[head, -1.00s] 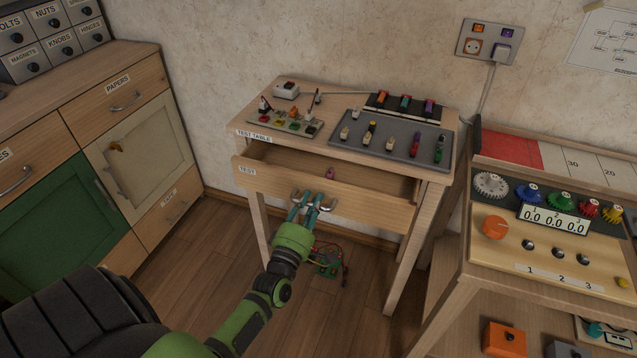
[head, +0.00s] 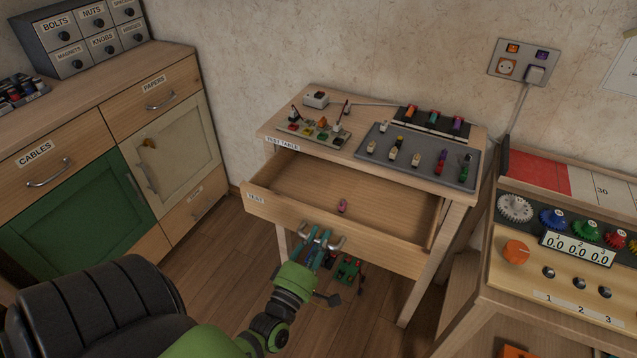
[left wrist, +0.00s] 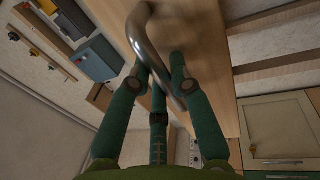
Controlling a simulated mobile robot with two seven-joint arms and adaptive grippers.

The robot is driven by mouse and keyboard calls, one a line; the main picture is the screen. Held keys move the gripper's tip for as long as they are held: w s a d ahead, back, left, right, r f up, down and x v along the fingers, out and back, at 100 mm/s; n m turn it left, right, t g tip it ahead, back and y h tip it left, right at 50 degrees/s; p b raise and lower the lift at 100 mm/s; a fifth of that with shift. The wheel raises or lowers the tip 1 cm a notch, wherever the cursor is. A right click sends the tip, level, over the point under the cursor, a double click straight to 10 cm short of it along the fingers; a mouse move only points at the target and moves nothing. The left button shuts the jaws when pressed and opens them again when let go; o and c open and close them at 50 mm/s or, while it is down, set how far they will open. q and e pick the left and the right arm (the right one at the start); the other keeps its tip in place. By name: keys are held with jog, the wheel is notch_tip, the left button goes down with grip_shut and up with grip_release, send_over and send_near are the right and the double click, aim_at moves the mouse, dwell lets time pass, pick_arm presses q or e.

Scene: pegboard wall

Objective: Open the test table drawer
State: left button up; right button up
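The test table (head: 350,149) stands against the wall, with the drawer (head: 394,244) under its top pulled partly out. The drawer's inside is visible, with a small pink object (head: 342,206) near its front. My left gripper (head: 318,242) is at the metal handle (head: 340,243) on the drawer front. In the left wrist view, the curved handle (left wrist: 152,45) passes between the green fingers of my left gripper (left wrist: 160,68), which are closed around it. My right gripper is not in view.
A cabinet with a green door (head: 78,215) stands left, and a console bench (head: 555,262) stands close on the right. A small circuit board (head: 349,270) lies below the drawer. Boards with small parts cover the table top.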

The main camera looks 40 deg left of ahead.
pick_arm(q)
jog(key=shift+o, duration=0.7)
jog(key=shift+s, duration=0.1)
jog(key=v, duration=1.1)
jog(key=shift+s, duration=0.4)
jog(key=shift+f, duration=0.1)
